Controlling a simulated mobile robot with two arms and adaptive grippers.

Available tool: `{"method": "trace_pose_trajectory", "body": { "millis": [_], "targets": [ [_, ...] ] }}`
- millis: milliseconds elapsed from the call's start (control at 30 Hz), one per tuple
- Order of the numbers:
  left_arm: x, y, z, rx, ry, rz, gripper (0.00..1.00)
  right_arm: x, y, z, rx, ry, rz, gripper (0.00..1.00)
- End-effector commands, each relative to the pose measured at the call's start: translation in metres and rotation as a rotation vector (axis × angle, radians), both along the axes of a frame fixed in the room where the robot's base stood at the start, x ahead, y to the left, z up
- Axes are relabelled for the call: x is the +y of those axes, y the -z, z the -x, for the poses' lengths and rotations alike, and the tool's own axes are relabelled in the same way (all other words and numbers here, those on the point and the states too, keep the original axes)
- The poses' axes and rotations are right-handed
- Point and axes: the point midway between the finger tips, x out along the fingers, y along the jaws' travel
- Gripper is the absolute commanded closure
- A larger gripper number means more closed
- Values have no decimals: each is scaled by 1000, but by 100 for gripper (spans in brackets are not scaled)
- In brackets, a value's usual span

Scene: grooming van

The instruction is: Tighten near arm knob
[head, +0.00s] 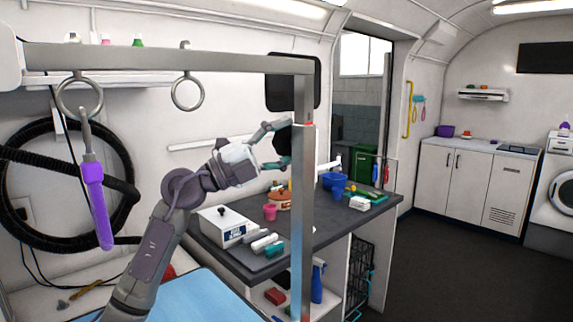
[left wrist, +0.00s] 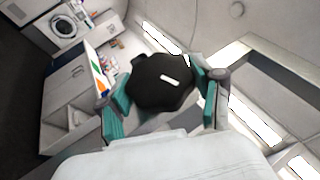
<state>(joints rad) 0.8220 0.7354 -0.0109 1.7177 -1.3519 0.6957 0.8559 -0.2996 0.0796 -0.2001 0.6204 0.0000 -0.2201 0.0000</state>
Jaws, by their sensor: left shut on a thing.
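The black lobed arm knob (head: 284,142) sits beside the upper part of the upright metal post (head: 302,200) of the grooming arm. In the left wrist view the knob (left wrist: 160,88) faces me, with a white mark on its dark face. My left gripper (head: 277,147) has its teal fingers on opposite sides of the knob and is shut on it. In the left wrist view the fingers flank the knob's left and right edges. Part of the knob is hidden behind the fingers and post in the head view. My right gripper is not in view.
A horizontal bar (head: 150,58) with two rings crosses overhead; a purple-handled tool (head: 96,205) hangs from one. A blue table surface (head: 205,297) lies below my arm.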

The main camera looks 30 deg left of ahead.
Motion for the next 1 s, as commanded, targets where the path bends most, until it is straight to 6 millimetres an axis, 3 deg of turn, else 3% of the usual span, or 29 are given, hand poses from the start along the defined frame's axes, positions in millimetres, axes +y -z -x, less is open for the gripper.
{"method": "trace_pose_trajectory", "body": {
  "millis": [33,333,1000],
  "targets": [
    [-1,9,-1,-31,4,14,69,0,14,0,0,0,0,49],
    [-1,6,-1,-180,4,63,69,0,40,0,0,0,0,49],
    [-2,3,-1,-235,5,77,69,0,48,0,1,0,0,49]
  ]
}}
